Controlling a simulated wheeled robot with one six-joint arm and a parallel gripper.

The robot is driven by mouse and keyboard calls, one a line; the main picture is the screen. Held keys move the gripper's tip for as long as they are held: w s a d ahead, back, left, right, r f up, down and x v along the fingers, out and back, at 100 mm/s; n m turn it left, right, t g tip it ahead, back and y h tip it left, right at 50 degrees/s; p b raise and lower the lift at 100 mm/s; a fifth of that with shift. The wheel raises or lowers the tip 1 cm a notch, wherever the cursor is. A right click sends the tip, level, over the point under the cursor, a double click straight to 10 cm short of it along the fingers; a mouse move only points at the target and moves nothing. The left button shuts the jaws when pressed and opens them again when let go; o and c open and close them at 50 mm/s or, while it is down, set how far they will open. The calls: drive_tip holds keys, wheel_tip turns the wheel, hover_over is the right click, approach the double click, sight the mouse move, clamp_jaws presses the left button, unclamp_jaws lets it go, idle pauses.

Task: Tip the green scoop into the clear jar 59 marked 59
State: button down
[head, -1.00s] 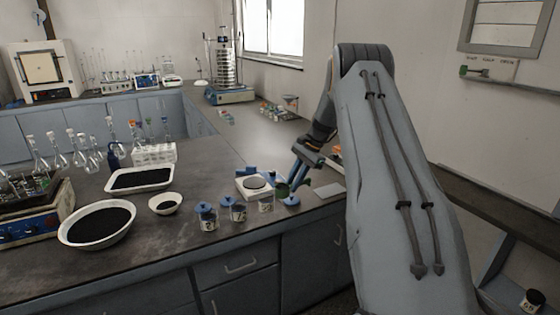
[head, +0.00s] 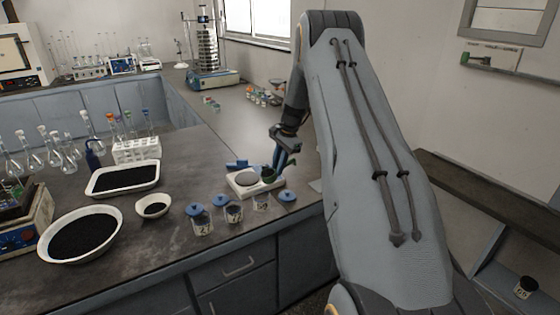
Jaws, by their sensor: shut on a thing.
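My gripper (head: 282,158) is shut on the green scoop (head: 268,173), whose dark green bowl hangs at the right edge of the white balance. A clear open jar (head: 262,203) stands just in front of the balance, below and slightly left of the scoop. Its label is too small to read surely; it is likely jar 59. The scoop is above and behind this jar in the picture, apart from it. What the scoop holds cannot be made out. A blue lid (head: 288,196) lies to the right of the jar.
Two blue-lidded jars (head: 202,222) (head: 234,212) stand left of the open jar. The white balance (head: 243,190) is close behind. Bowls (head: 48,253) (head: 140,207) and a tray (head: 93,190) of black grains lie left. A sieve shaker (head: 213,78) stands far back. The bench middle is clear.

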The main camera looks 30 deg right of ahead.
drive_tip(key=shift+a+h+p, duration=0.2)
drive_tip(key=shift+h+p, duration=0.15)
drive_tip(key=shift+h, duration=0.15)
drive_tip(key=shift+s+a+r+h+p, duration=0.1)
drive_tip(key=shift+a+r+h+p, duration=0.1)
drive_tip(key=shift+h+p, duration=0.25)
drive_tip(key=shift+a+r+h+p, duration=0.1)
drive_tip(key=shift+r+h+p, duration=0.15)
drive_tip(key=shift+h, duration=0.3)
drive_tip(key=shift+a+n+h, duration=0.15)
drive_tip(key=shift+n+h, duration=0.15)
drive_tip(key=shift+h, duration=0.3)
drive_tip(key=h+b, duration=0.1)
drive_tip(key=b, duration=0.3)
drive_tip(key=a+t+h+b, duration=0.1)
drive_tip(key=h+b, duration=0.1)
drive_tip(key=b, duration=0.2)
drive_tip(key=shift+a+r, duration=0.3)
drive_tip(key=shift+r, duration=0.05)
drive_tip(key=a+h+b, duration=0.1)
drive_tip(key=h+b, duration=0.1)
drive_tip(key=b, duration=0.3)
drive_tip(key=shift+s+a+r+h, duration=0.1)
drive_tip(key=shift+a+h, duration=0.1)
drive_tip(key=shift+h, duration=0.2)
drive_tip(key=shift+b, duration=0.35)
